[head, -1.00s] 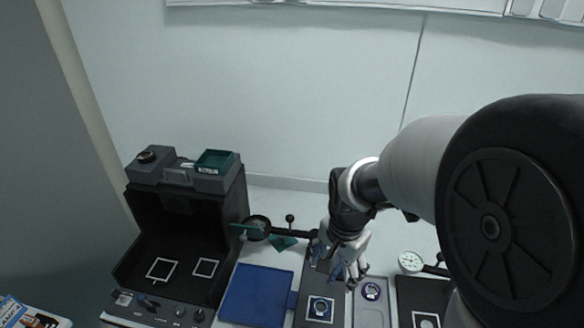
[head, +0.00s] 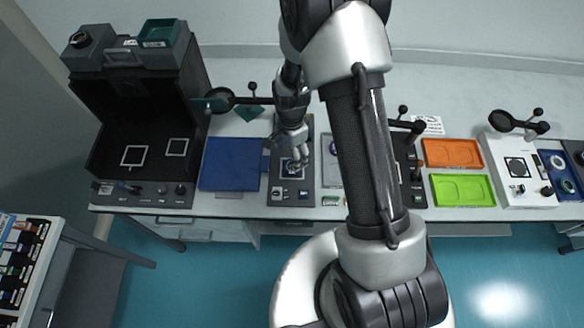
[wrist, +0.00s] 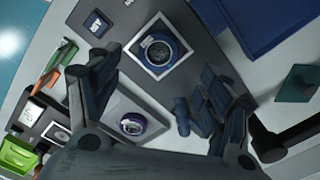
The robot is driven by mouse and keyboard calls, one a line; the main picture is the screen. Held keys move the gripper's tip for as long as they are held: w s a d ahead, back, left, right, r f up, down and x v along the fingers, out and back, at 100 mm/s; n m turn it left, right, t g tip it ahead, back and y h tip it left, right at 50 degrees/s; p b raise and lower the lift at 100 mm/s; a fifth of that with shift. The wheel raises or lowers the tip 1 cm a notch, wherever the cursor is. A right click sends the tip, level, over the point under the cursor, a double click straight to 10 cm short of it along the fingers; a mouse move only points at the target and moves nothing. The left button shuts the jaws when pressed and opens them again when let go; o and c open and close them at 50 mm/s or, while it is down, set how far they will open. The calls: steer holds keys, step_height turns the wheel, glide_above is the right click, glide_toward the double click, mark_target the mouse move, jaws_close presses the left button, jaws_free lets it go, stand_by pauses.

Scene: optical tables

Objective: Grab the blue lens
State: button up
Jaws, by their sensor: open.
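A round lens with a blue rim (wrist: 160,50) sits inside a white square on a dark device (wrist: 190,22), at the top of the wrist view. A second round lens with a dark bluish ring (wrist: 132,123) sits in a grey tray, lower in that view. My gripper (wrist: 152,95) is open and empty, with its fingers spread on either side below the first lens. In the head view my gripper (head: 296,163) is low over the white square of the dark device (head: 280,188) and partly hides the lens there.
A blue tray (head: 231,164) lies left of the device, beside a black box-shaped station (head: 110,120). Magnifier stands (head: 222,100) rise behind. Orange (head: 452,152) and green (head: 462,190) trays lie right of my arm. More blue rings (head: 560,162) show at far right.

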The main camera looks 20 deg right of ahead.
steer(key=shift+d+f+b, duration=0.1)
steer(key=shift+f+b, duration=0.7)
steer(key=shift+f, duration=2.75)
steer(key=shift+c, duration=0.2)
steer(key=c, duration=1.1)
